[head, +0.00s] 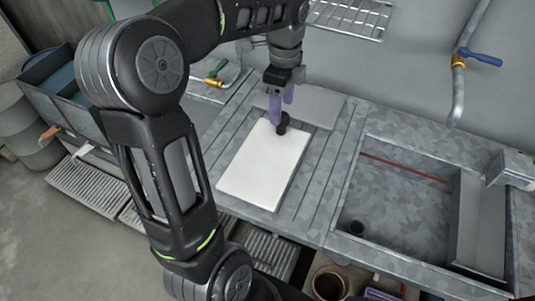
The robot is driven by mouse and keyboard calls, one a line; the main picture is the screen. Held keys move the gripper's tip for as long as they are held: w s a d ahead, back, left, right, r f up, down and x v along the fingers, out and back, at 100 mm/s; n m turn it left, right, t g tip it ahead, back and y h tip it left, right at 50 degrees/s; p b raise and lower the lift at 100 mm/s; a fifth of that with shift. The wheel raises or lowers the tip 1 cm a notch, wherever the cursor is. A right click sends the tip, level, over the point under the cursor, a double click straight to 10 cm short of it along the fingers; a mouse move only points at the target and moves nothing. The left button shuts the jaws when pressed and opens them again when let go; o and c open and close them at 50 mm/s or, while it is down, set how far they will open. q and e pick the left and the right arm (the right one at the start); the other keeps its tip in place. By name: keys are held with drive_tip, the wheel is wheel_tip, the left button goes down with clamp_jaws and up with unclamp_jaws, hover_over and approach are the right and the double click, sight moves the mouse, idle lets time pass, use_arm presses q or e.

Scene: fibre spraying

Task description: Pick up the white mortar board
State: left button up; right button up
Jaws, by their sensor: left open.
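The white mortar board (262,168) lies flat on the grooved grey counter (318,185). A short dark piece (283,124), which looks like its handle, stands up near its far edge. My left gripper (281,106), with purple fingers, points down over that far edge. Its jaws are open, with the dark piece at or just below the fingertips. I cannot tell whether the fingers touch it. My right gripper is not in view.
A grey sink basin (357,187) is sunk into the counter at right. A pipe with a blue-handled valve (482,57) runs down the back wall. A wire rack (350,18) is at the back. Blue-lined bins (60,80) stand at left. A brown pot (330,284) is below the front edge.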

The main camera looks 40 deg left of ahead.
use_arm(q)
drive_tip(key=shift+f, duration=0.35)
drive_tip(key=shift+f+p, duration=0.4)
drive_tip(key=shift+f, duration=2.25)
clamp_jaws()
drive_tip(key=shift+r, duration=0.1)
